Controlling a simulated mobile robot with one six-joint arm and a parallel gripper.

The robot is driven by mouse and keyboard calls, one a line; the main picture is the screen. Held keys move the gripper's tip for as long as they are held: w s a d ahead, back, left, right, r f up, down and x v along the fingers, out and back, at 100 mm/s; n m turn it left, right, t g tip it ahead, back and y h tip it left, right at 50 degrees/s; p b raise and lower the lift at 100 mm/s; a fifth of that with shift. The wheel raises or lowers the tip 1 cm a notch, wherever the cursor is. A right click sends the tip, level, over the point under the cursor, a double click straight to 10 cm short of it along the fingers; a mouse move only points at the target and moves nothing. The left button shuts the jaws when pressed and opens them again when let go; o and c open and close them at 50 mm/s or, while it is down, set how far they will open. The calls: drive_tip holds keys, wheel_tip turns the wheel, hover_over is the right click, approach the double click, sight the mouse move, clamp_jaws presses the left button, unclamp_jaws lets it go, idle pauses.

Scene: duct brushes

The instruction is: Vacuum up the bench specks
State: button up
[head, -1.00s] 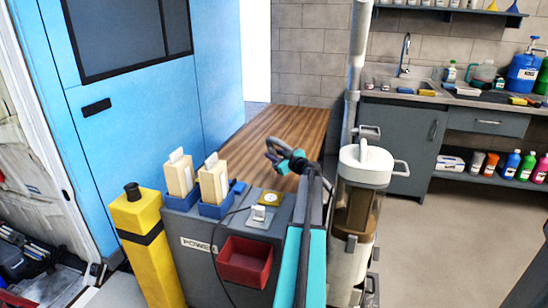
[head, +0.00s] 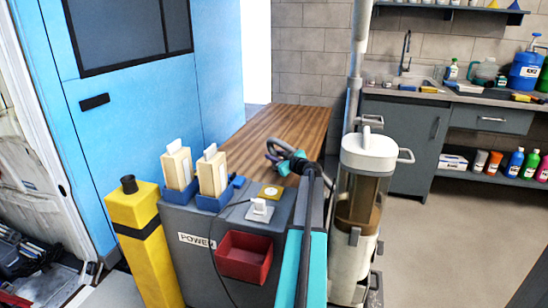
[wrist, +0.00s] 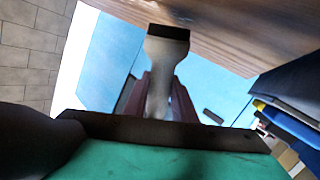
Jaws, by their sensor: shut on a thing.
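My gripper (wrist: 157,92) is shut on a pale grey vacuum nozzle (wrist: 160,62) with a dark, flat mouth. In the wrist view the mouth is close to the wooden bench (wrist: 255,25); I cannot tell if they touch. In the head view my gripper (head: 274,160) is small and partly hidden by my arm, over the near part of the brown bench top (head: 262,125). The vacuum (head: 367,160), a clear canister with a white lid and brown contents, stands to the right. I cannot make out any specks on the bench.
A grey power cabinet (head: 190,222) with a red bin (head: 243,257) and two boxes in blue holders stands in front of the bench. A yellow post (head: 140,235) is left of it. A blue cabinet (head: 150,120) borders the bench's left. Clear floor (head: 450,230) lies right.

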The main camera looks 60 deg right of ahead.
drive_tip(key=shift+f, duration=0.6)
idle(0.9)
drive_tip(key=shift+d+p, duration=0.1)
drive_tip(key=shift+p, duration=0.25)
drive_tip(key=d+p, duration=0.2)
drive_tip(key=p, duration=0.1)
drive_tip(key=shift+w+d+r, duration=0.1)
drive_tip(key=shift+w+d, duration=0.05)
drive_tip(key=shift+w, duration=0.2)
drive_tip(key=shift+w+d+p, duration=0.15)
drive_tip(key=shift+d+p, duration=0.2)
drive_tip(key=shift+w+d+p, duration=0.1)
drive_tip(key=shift+d+p, duration=0.35)
drive_tip(key=shift+p, duration=0.2)
drive_tip(key=shift+w+d+p, duration=0.2)
drive_tip(key=shift+d+p, duration=0.35)
drive_tip(key=shift+p, duration=0.1)
drive_tip(key=shift+w+d+p, duration=0.2)
drive_tip(key=shift+d+p, duration=0.35)
drive_tip(key=shift+p, duration=0.1)
